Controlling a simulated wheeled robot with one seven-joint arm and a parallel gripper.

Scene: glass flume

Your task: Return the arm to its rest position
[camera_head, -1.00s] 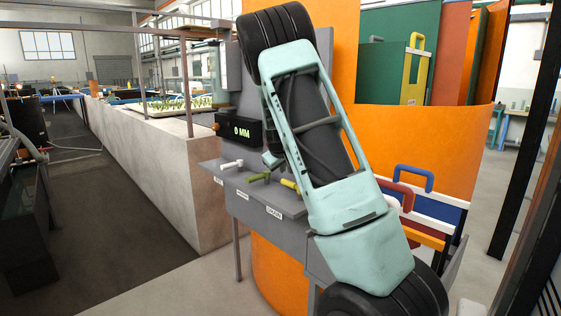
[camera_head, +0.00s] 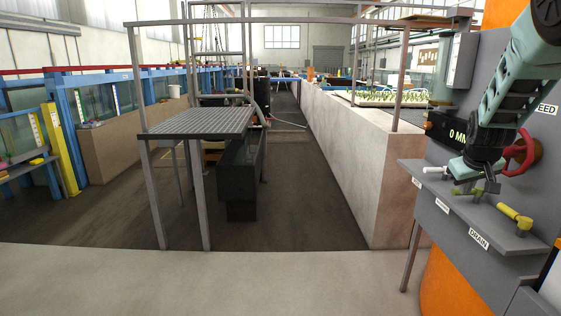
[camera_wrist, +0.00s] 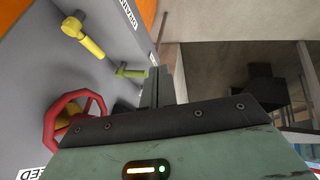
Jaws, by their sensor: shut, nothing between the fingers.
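My arm comes in from the upper right of the head view, and my gripper (camera_head: 474,178) hangs in front of the grey control panel, just above its shelf. In the wrist view the dark fingers of my gripper (camera_wrist: 159,86) are together with nothing between them. A red handwheel (camera_head: 521,152) is just right of the gripper; it also shows at the left of the wrist view (camera_wrist: 70,118). A green lever (camera_head: 486,193) sits close to the gripper in the head view; I cannot tell whether they touch. A yellow lever (camera_head: 514,215) lies farther right.
A white lever (camera_head: 436,169) is at the shelf's left end, under a black display box (camera_head: 446,130). A pale channel wall (camera_head: 350,150) runs into the distance. A grated platform (camera_head: 200,122) stands left of centre. The floor in front is clear.

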